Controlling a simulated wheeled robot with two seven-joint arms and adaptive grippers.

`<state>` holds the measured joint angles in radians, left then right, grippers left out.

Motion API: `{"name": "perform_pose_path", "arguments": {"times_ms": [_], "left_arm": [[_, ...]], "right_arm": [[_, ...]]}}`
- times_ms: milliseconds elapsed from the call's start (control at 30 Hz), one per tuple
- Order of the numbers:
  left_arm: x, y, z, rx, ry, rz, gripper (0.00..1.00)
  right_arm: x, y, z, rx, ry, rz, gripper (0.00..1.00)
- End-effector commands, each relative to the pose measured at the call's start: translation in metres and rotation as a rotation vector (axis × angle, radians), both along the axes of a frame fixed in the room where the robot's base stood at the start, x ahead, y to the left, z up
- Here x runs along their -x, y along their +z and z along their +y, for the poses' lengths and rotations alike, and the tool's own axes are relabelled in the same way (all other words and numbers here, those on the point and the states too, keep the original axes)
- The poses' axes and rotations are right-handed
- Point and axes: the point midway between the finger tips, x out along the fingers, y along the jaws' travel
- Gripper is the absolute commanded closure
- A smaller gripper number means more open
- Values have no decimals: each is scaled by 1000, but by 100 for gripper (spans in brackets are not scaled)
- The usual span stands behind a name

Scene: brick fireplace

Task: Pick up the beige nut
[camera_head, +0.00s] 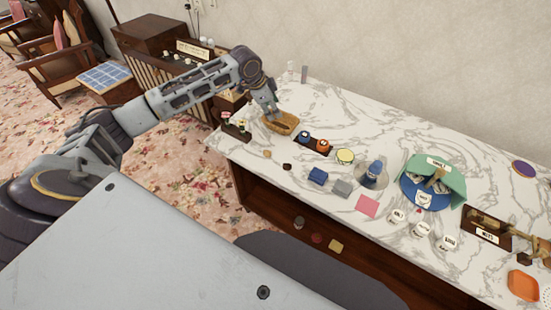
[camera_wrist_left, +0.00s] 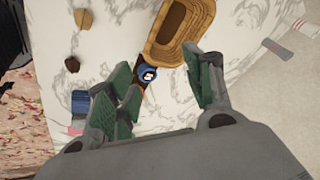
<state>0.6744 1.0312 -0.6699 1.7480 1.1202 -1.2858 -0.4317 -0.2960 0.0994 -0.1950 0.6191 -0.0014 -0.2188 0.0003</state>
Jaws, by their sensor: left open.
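The beige nut (camera_head: 267,154) is a small tan lump on the marble counter, near its left front edge. It also shows at the upper left of the left wrist view (camera_wrist_left: 82,17). A dark brown nut-like lump (camera_head: 287,167) lies near it, also seen in the wrist view (camera_wrist_left: 72,65). My left gripper (camera_head: 271,110) is open and empty, above the counter at the wicker basket (camera_head: 282,124). In the left wrist view its green-padded fingers (camera_wrist_left: 165,85) are spread apart below the basket (camera_wrist_left: 160,55), away from the nut. My right gripper is not in view.
A dark planter with small flowers (camera_head: 236,129) stands at the counter's left edge. A dark tray with blue and orange items (camera_head: 313,144) is right of the basket. Blue (camera_head: 318,176) and grey (camera_head: 342,188) blocks lie farther right. Bare marble surrounds the nut.

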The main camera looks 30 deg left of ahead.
Motion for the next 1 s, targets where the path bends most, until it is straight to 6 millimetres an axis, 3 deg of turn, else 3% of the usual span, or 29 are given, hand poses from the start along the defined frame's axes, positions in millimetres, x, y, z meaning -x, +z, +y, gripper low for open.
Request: {"name": "perform_pose_path", "arguments": {"times_ms": [200,467,1000], "left_arm": [[42,-7,-13,-22,-130,159,48],[80,-14,-3,-92,-279,315,48],[83,-15,-1,-113,-342,319,48]], "right_arm": [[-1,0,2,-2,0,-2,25],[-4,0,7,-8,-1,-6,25],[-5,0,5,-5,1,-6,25]]}}
